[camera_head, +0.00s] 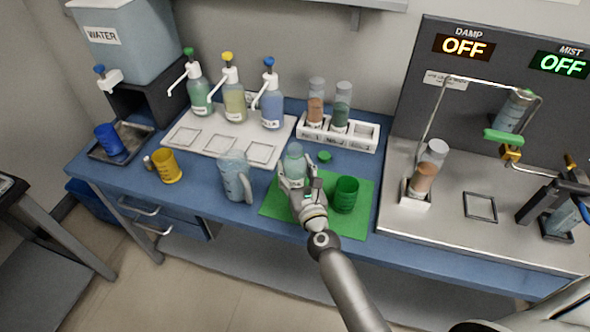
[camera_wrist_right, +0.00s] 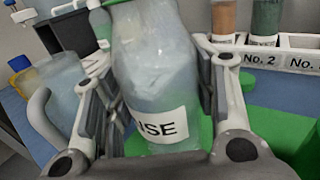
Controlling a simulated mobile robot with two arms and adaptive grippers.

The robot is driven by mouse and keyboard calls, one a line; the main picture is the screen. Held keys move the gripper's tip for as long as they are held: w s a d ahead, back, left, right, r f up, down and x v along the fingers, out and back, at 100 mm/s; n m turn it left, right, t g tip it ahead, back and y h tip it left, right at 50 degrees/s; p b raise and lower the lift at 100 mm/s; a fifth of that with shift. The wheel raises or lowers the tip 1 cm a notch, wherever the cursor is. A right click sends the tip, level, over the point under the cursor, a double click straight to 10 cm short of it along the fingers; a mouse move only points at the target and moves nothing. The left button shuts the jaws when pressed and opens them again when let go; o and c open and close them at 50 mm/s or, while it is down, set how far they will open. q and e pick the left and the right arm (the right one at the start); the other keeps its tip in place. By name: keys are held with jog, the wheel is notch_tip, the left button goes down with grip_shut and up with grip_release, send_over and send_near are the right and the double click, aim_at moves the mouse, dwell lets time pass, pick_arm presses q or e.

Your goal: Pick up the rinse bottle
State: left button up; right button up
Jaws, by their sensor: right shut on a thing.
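The rinse bottle (camera_head: 294,162) is a translucent pale blue-green bottle over the green mat (camera_head: 272,211). My right gripper (camera_head: 297,184) is shut on it, with a finger on either side. In the right wrist view, the bottle (camera_wrist_right: 150,65) stands between the fingers (camera_wrist_right: 160,100), with a white label of which "ISE" is readable. It looks about upright. Its base is hidden by the gripper, so I cannot tell whether it touches the mat. My left gripper is not in view.
A green cup (camera_head: 345,194) stands close right of the gripper. A clear jug (camera_head: 233,177) stands to the left. A green cap (camera_head: 325,156) lies behind. A white rack (camera_head: 360,136) with two vials is at the back. Blue table shows between jug and mat.

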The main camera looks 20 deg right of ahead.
jog(key=s+r+p, duration=0.1)
jog(key=r, duration=0.1)
jog(key=s+r+p, duration=0.4)
jog(key=shift+a+r, duration=0.15)
jog(key=shift+r, duration=0.1)
pick_arm(q)
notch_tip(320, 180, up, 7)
jog(key=p, duration=0.1)
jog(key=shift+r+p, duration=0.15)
jog(key=shift+p, duration=0.2)
pick_arm(e)
send_near(297, 158)
jog(key=shift+s+a+r, duration=0.15)
jog(key=shift+s+r, duration=0.25)
jog(key=shift+r, duration=0.45)
jog(key=shift+s+a+r, duration=0.2)
jog(key=shift+s+r, duration=0.2)
jog(key=shift+r, duration=0.4)
jog(key=shift+s, duration=0.1)
